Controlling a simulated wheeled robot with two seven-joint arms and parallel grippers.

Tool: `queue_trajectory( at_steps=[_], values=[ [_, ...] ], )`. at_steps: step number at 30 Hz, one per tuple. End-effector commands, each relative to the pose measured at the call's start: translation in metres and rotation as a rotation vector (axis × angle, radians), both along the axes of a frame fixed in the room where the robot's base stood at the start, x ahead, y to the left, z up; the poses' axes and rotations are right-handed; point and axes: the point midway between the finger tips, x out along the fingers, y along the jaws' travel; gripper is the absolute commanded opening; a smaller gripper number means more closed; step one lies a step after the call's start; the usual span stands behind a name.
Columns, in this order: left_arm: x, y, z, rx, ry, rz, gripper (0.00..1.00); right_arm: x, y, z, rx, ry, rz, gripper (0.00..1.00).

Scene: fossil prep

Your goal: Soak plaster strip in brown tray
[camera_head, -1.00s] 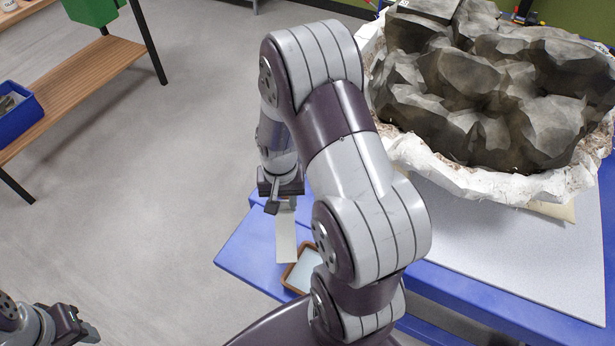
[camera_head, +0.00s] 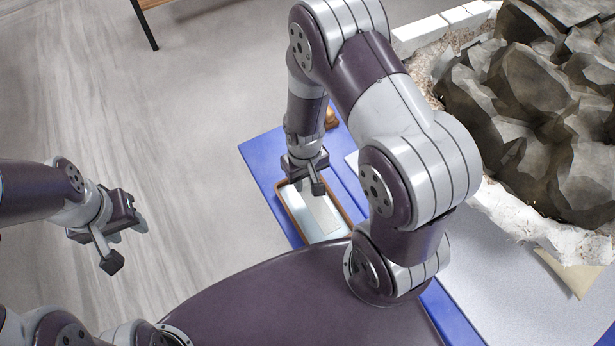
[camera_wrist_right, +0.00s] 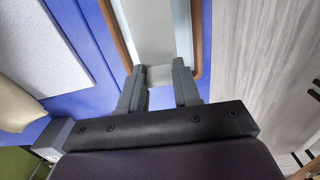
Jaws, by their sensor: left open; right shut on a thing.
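The brown tray (camera_head: 289,216) lies on the blue table edge in the head view, with pale liquid inside. Its rim also shows in the right wrist view (camera_wrist_right: 117,35). The pale plaster strip (camera_head: 322,214) lies lengthwise within the tray's outline; I cannot tell how deep it sits. My right gripper (camera_head: 312,183) is over the tray's far end, shut on one end of the strip (camera_wrist_right: 150,30), seen between its fingers (camera_wrist_right: 159,78) in the wrist view. My left gripper (camera_head: 126,243) is open and empty over the floor at the left.
A large dark fossil rock (camera_head: 540,110) in a white plaster jacket (camera_head: 510,212) fills the right side. A pale grey mat (camera_head: 490,290) lies on the blue table (camera_head: 262,160). A small brown object (camera_head: 331,118) stands beyond the tray. The floor between my arms is clear.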

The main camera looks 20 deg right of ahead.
Motion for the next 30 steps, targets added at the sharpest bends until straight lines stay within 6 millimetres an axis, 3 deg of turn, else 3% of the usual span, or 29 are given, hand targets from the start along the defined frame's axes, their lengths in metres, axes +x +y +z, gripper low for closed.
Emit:
queue_trajectory(
  at_steps=[1, 7, 15, 30],
  values=[
    [0.000, 0.000, -0.012, 0.000, 0.000, 0.000, 0.43, 0.000, 0.000, -0.013, 0.000, 0.000, -0.001, 0.00],
    [0.000, 0.000, -0.040, 0.000, 0.000, 0.000, 0.43, 0.000, 0.000, -0.041, 0.000, 0.000, -0.002, 0.00],
    [0.000, 0.000, -0.058, 0.000, 0.000, 0.000, 0.43, 0.000, 0.000, -0.070, 0.000, 0.001, -0.002, 0.00],
    [0.000, 0.000, -0.059, 0.000, 0.000, 0.000, 0.43, 0.000, 0.000, -0.074, 0.000, 0.000, -0.003, 0.00]
  ],
)
